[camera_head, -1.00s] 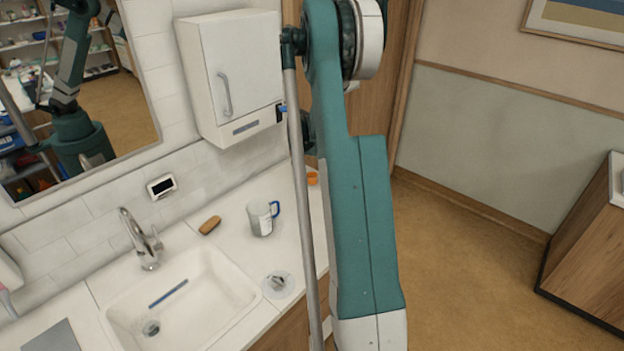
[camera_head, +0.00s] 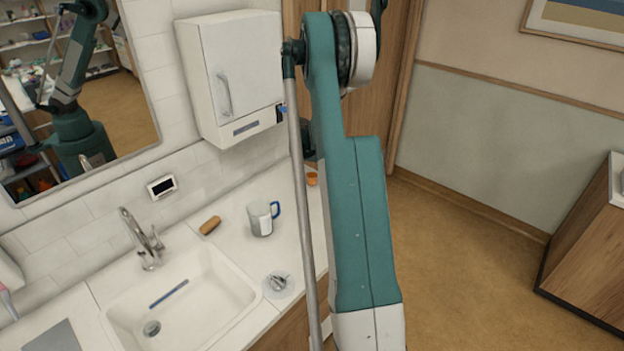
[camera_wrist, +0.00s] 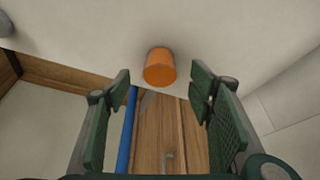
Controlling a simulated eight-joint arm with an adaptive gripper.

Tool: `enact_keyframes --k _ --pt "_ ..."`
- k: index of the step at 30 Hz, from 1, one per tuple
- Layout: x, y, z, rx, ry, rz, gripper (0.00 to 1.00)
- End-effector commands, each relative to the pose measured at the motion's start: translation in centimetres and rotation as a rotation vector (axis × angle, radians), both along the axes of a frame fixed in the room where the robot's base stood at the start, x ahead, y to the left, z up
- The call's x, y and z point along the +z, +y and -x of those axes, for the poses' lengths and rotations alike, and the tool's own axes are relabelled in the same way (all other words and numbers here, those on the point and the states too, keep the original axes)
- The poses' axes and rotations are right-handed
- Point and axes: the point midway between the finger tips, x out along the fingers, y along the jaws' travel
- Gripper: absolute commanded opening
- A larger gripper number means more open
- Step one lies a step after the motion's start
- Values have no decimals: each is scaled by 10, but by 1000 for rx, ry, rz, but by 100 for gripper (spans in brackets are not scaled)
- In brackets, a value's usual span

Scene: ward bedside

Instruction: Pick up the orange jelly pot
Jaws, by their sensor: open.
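The orange jelly pot (camera_wrist: 160,66) stands on the pale counter in the wrist view, close to the counter's edge. In the head view the pot (camera_head: 312,179) shows as a small orange shape at the counter's right end, partly hidden by my arm. My gripper (camera_wrist: 161,82) is open and empty in the wrist view. Its two green pads lie left and right of the pot's line, and the pot sits just beyond the fingertips, roughly centred between them. No contact shows. In the head view my arm hides most of the gripper.
A clear mug with a blue handle (camera_head: 262,218), a brown brush-like item (camera_head: 210,225) and a drain strainer (camera_head: 278,284) sit on the counter (camera_head: 230,200). The sink (camera_head: 205,312) and tap (camera_head: 143,240) are left. A white dispenser (camera_head: 230,75) hangs above. A blue rod (camera_wrist: 127,130) shows beside the left finger.

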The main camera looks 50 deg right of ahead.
Motion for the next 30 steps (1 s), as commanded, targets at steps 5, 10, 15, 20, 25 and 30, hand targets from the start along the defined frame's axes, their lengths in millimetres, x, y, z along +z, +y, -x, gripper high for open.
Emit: enact_keyframes --k 5,10,15,20,25,30 --pt "-15 -6 -2 0 0 0 53" --pt "-22 -9 -3 -1 0 0 53" --pt "-23 -9 -4 0 0 0 53" --pt "-23 -9 -4 0 0 0 53" --pt "-23 -9 -4 0 0 0 53" --pt "-23 -9 -4 0 0 0 43"
